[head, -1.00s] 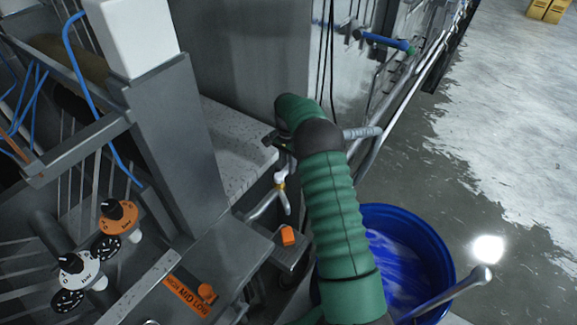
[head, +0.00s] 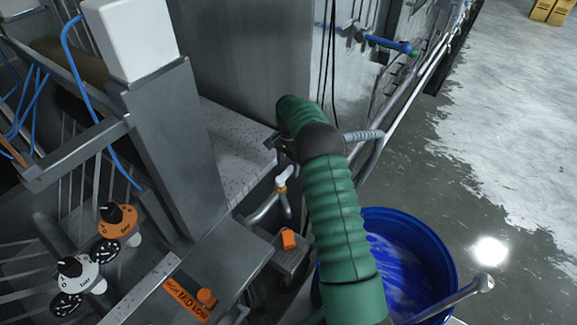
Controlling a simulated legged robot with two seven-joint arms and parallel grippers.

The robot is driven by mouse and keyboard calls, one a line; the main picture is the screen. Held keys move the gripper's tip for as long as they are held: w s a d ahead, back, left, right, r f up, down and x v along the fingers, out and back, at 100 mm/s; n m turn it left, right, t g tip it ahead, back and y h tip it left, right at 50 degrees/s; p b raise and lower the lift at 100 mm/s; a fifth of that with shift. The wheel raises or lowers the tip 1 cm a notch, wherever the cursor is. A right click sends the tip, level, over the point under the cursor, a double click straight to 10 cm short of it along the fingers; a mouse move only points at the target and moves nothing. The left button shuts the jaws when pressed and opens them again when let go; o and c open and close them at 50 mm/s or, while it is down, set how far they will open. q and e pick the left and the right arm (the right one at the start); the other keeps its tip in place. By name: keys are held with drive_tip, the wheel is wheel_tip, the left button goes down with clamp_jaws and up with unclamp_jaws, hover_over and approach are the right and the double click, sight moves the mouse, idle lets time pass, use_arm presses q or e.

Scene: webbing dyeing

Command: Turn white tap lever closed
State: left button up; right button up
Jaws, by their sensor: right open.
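The small tap (head: 281,189) is left of my right forearm in the head view, on a bent metal pipe. A pale, whitish part shows at its top, but it is too small to tell the lever's exact angle. My right arm in a green sleeve comes up from the bottom. Its dark right gripper (head: 277,143) is just above the tap, beside the speckled ledge. It is open and seems apart from the tap. The sleeve partly hides the gripper. My left gripper is out of view.
A blue barrel (head: 440,258) with bluish-white contents stands right of my arm. A speckled ledge (head: 232,140) and an orange button (head: 289,239) are close to the tap. Orange (head: 118,222) and white (head: 78,274) knobs are at lower left. Wet floor lies open at right.

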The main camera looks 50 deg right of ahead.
use_arm(q)
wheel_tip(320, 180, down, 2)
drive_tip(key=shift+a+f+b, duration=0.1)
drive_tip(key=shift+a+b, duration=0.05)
drive_tip(key=shift+b, duration=1)
use_arm(e)
wheel_tip(320, 180, up, 8)
drive_tip(key=shift+a+r, duration=0.1)
drive_tip(key=shift+r, duration=0.1)
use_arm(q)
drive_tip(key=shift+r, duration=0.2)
use_arm(e)
wheel_tip(320, 180, up, 8)
hover_over(288, 168)
drive_tip(key=shift+r, duration=0.15)
